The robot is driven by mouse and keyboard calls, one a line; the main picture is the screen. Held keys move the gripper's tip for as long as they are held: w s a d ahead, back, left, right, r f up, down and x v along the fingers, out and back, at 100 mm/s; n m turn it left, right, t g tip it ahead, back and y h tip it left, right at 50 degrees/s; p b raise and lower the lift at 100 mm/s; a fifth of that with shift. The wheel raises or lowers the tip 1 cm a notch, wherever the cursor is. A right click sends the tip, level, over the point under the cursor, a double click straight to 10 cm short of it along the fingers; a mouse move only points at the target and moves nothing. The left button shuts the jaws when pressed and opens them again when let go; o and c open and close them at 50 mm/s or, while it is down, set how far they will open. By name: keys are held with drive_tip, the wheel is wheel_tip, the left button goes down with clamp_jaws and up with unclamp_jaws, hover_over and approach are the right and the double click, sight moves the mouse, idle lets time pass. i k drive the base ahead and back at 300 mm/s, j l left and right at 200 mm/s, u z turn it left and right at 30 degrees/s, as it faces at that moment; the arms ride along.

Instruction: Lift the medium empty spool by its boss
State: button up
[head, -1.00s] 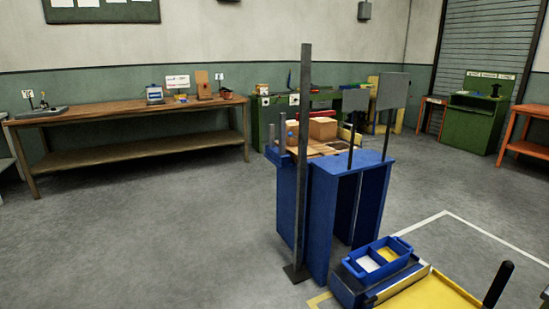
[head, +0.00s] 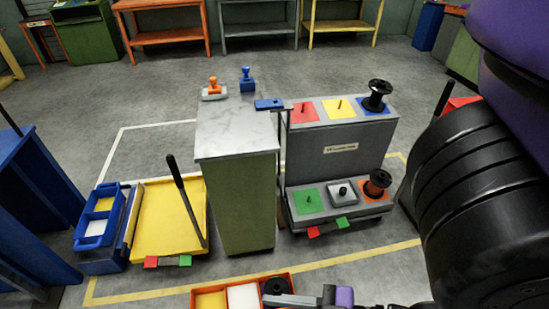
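A black, bare-looking spool (head: 377,95) stands upright on the blue square at the right end of the rack's upper shelf. A spool with orange-brown winding (head: 376,184) stands at the right end of the lower shelf. A black round thing (head: 277,287), perhaps a spool, shows in the orange bin at the bottom edge. I cannot tell which is the medium empty spool. My black and purple arm fills the right side. A grey and purple part, probably my gripper (head: 328,295), shows at the bottom edge, cut off. Its fingers cannot be made out.
The grey rack (head: 340,150) has coloured squares with pegs. A green cabinet with a pale top (head: 237,140) stands left of it, carrying two stamp-like things. A yellow cart (head: 168,225) and a blue bin (head: 97,222) stand further left. Open floor lies behind.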

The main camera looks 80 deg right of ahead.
sight(380, 180)
drive_tip(key=z, duration=2.85)
drive_tip(key=i+l+u, duration=0.1)
drive_tip(key=i+u, duration=0.2)
drive_tip(key=i+l+u, duration=0.25)
drive_tip(key=i, duration=0.25)
drive_tip(key=j, duration=0.1)
